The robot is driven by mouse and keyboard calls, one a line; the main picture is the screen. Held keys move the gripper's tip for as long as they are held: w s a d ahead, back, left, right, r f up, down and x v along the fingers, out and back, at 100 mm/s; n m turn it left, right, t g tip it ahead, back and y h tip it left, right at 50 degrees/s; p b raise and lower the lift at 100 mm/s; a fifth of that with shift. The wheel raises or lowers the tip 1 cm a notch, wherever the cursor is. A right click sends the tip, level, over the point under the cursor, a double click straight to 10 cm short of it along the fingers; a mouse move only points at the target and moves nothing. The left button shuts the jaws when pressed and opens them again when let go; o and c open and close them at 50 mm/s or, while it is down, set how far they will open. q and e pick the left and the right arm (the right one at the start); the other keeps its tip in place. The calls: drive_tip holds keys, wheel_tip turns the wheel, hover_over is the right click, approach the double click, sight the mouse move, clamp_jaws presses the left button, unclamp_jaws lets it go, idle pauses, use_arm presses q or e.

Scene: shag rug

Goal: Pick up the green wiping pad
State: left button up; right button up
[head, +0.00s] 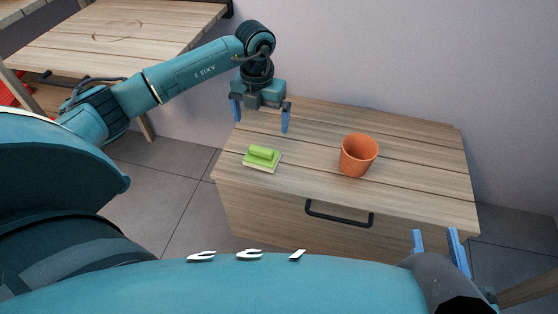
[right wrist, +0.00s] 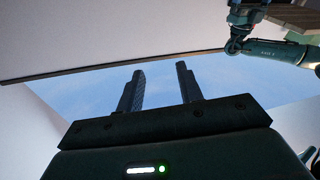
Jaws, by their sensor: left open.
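The green wiping pad (head: 262,158) lies at the front left of a wooden cabinet top, with a green grip on top and a pale base. My left gripper (head: 260,114) is open and empty, pointing down above the cabinet's back left, behind the pad and apart from it. My right gripper (head: 437,241) is at the lower right in the head view, in front of the cabinet's right end. In the right wrist view its two fingers (right wrist: 160,86) stand apart with nothing between them.
An orange pot (head: 359,156) stands on the cabinet top (head: 420,165), right of the pad. The cabinet front has a black drawer handle (head: 339,217). A wooden table (head: 120,35) stands at the back left. A wall rises behind the cabinet.

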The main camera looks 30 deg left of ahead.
sight(261, 149)
use_arm(q)
wheel_tip(261, 149, down, 8)
drive_tip(key=shift+s+a+r+b, duration=0.1)
drive_tip(key=shift+r+b, duration=0.1)
drive_tip(key=shift+b, duration=0.9)
wheel_tip(261, 149, down, 5)
drive_tip(key=shift+r+b, duration=0.15)
drive_tip(key=shift+b, duration=1.1)
drive_tip(key=shift+f, duration=0.3)
drive_tip(key=shift+r, duration=0.1)
drive_tip(key=c, duration=0.9)
drive_tip(key=shift+a, duration=0.1)
use_arm(e)
drive_tip(key=shift+a+m+y, duration=0.5)
drive_tip(key=shift+m, duration=0.1)
